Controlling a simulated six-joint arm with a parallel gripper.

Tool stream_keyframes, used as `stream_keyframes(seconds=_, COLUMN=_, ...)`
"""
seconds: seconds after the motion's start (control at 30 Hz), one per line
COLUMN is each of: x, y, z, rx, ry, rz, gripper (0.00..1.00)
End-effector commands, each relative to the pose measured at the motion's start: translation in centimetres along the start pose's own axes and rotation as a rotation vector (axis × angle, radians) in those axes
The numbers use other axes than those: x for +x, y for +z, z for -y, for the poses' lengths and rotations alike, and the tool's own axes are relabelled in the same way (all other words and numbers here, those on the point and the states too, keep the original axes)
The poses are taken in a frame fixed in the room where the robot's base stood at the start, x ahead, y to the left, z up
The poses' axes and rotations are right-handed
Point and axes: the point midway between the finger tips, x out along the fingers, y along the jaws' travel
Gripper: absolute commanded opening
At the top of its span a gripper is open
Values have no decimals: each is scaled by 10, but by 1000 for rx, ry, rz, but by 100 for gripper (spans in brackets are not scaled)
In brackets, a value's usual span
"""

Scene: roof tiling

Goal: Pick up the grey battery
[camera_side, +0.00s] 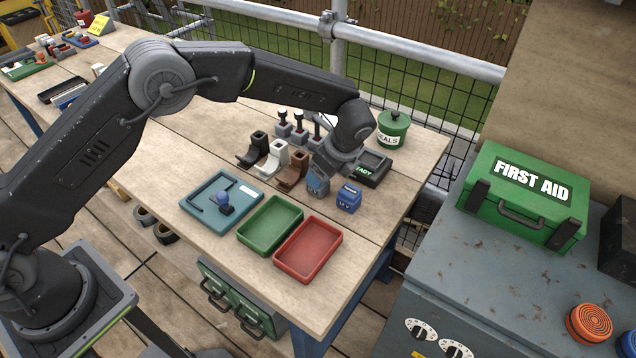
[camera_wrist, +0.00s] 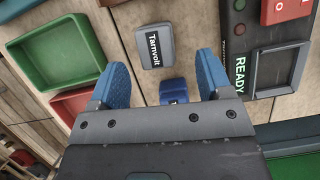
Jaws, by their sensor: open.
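The grey battery (camera_wrist: 158,46), labelled Tamvolt, lies on the wooden bench in the wrist view. It appears between and slightly beyond the fingertips, apart from both. My gripper (camera_wrist: 162,60) is open and empty, its blue fingers spread on either side. A blue battery (camera_wrist: 173,91) sits nearer my palm in that view, also between the fingers in the picture. In the side view my gripper (camera_side: 319,182) is low over the bench, left of the blue battery (camera_side: 349,197). I cannot clearly pick out the grey battery there; the gripper covers that area.
A black charger (camera_side: 370,167) with green lettering lies behind the gripper. A red tray (camera_side: 308,250), a green tray (camera_side: 270,224) and a teal tray (camera_side: 200,212) lie in front and left. Boot-shaped pieces (camera_side: 272,159) stand close left. A green tin (camera_side: 393,129) stands behind.

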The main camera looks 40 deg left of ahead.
Motion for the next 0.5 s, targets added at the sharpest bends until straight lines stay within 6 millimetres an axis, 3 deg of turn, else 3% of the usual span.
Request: stream_keyframes(seconds=0.5, x=54, y=8, z=-4, rx=0, ry=0, rz=0, gripper=72)
